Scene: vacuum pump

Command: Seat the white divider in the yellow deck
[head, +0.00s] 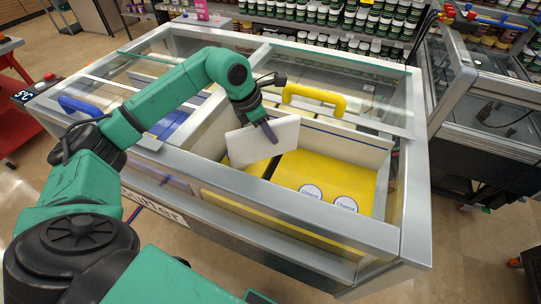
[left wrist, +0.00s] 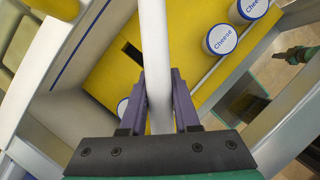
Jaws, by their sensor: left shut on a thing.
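The white divider (head: 250,144) is a flat white panel, held on edge and tilted above the freezer's open bay. My left gripper (head: 270,132) is shut on its upper part. In the left wrist view the divider (left wrist: 156,35) shows edge-on between the two purple fingers (left wrist: 159,88). The yellow deck (head: 318,172) lies below, inside the bay. In the left wrist view the deck (left wrist: 185,80) has a dark slot (left wrist: 132,53) just left of the divider. The divider's lower edge appears above the deck; contact is unclear. A small green-and-dark part, apparently my right gripper (left wrist: 292,57), shows at the right.
Round white Cheese tubs (head: 311,191) (head: 345,203) sit at the deck's front right. A yellow handle (head: 314,95) stands on the glass behind the bay. The bay's metal rim (head: 300,219) and white walls surround the deck. A blue handle (head: 82,106) is at the left.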

